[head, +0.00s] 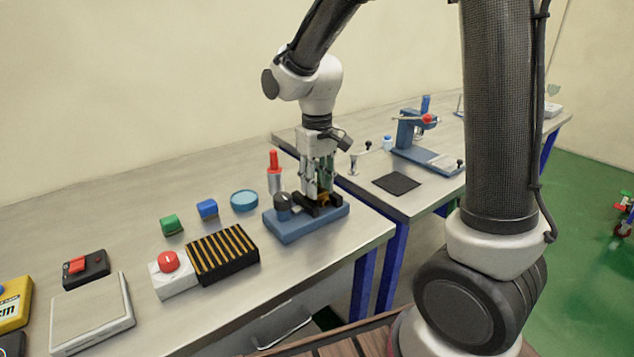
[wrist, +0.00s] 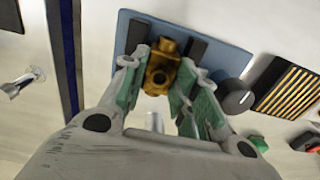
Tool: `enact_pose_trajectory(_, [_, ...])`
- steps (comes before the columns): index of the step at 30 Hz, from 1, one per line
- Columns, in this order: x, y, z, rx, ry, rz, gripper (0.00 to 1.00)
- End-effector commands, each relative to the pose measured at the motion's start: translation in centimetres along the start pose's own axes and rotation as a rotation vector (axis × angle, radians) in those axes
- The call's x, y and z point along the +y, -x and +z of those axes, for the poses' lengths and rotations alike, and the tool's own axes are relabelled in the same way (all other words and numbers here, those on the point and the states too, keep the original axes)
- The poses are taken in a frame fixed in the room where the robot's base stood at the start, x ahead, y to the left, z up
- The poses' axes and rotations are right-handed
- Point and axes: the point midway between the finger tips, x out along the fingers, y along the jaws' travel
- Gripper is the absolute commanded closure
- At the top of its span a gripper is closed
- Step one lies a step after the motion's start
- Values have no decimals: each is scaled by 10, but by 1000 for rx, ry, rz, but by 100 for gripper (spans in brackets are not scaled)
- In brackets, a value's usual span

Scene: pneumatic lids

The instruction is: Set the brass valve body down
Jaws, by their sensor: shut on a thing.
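The brass valve body (wrist: 161,70) is between my gripper's two green-padded fingers. My gripper (head: 319,190) is shut on it, pointing down over the blue fixture (head: 290,232). In the wrist view my gripper (wrist: 160,85) has the valve body between its fingertips, and the fixture (wrist: 225,60) lies behind it. Two black jaw blocks of the fixture stand on either side of the valve body. In the head view only a small part of the brass (head: 323,199) shows, low between the jaw blocks. I cannot tell whether it touches the fixture's base.
A dark knob (head: 282,204) stands on the fixture's left end. A red-topped bottle (head: 274,175) is behind it. A blue dish (head: 244,200), blue block (head: 207,209), green block (head: 171,224) and black slatted tray (head: 222,255) are to the left. A blue press (head: 415,135) stands on the far table.

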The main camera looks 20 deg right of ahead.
Motion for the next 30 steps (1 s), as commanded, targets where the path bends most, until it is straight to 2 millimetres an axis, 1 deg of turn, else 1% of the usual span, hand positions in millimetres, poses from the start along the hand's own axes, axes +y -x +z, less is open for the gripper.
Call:
enact_pose_trajectory(6, [0, -2, 0, 0, 0, 0, 100])
enact_pose_trajectory(7, [0, -3, 0, 0, 0, 0, 68])
enact_pose_trajectory(10, [0, -2, 0, 0, 0, 0, 50])
enact_pose_trajectory(11, [0, -2, 0, 0, 0, 0, 48])
enact_pose_trajectory(19, [0, -2, 0, 0, 0, 0, 48])
enact_pose_trajectory(22, [0, 3, 0, 1, 0, 0, 48])
enact_pose_trajectory(26, [0, 22, -1, 5, 0, 0, 48])
enact_pose_trajectory(30, [0, 54, -1, 5, 0, 0, 48])
